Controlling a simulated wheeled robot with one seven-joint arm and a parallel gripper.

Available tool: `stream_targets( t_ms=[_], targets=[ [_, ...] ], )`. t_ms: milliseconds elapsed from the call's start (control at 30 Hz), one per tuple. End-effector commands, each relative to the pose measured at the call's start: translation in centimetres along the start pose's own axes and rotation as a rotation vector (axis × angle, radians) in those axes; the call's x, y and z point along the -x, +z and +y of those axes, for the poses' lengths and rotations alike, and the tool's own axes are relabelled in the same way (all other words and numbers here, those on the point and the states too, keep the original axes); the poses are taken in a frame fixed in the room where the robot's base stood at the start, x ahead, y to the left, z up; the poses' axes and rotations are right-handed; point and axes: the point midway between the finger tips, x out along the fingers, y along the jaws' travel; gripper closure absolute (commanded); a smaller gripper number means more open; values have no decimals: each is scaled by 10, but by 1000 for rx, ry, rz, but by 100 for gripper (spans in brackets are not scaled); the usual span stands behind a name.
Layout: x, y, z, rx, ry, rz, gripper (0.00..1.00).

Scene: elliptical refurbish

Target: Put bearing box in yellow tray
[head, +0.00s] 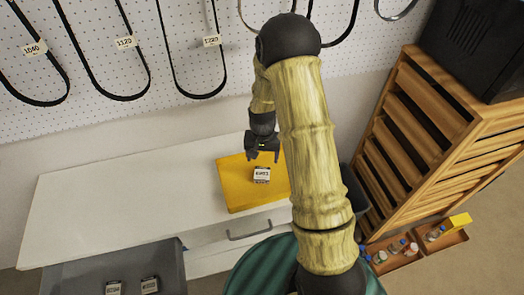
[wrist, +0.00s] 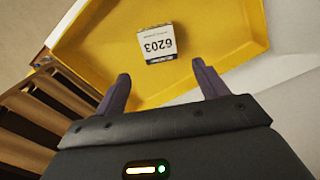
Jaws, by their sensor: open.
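The bearing box (head: 261,174) is a small white and dark box with a printed label. It lies in the yellow tray (head: 236,198) on the white counter. In the wrist view the box (wrist: 157,43) reads 6203 and rests on the floor of the tray (wrist: 240,62). My gripper (head: 263,156) is over the tray, just behind the box in the head view. In the wrist view its two fingers (wrist: 163,83) are spread apart, with nothing between them. The box is beyond the fingertips and apart from them.
A grey bin (head: 70,281) at the front left holds two similar small boxes (head: 150,285). The white counter (head: 130,205) is bare left of the tray. A slatted wooden rack (head: 425,115) stands at right. Belts (head: 118,75) hang on the pegboard behind.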

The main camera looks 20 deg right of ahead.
Motion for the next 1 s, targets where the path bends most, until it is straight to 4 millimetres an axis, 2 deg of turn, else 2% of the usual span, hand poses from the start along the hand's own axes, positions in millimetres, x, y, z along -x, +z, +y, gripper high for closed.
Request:
stream_targets(
  t_ms=[100,300,900,1000],
  targets=[
    [17,-1,0,0,-2,4,28],
    [35,0,0,0,-1,2,28],
    [38,0,0,1,0,1,28],
    [43,3,1,9,-2,6,28]
  ],
)
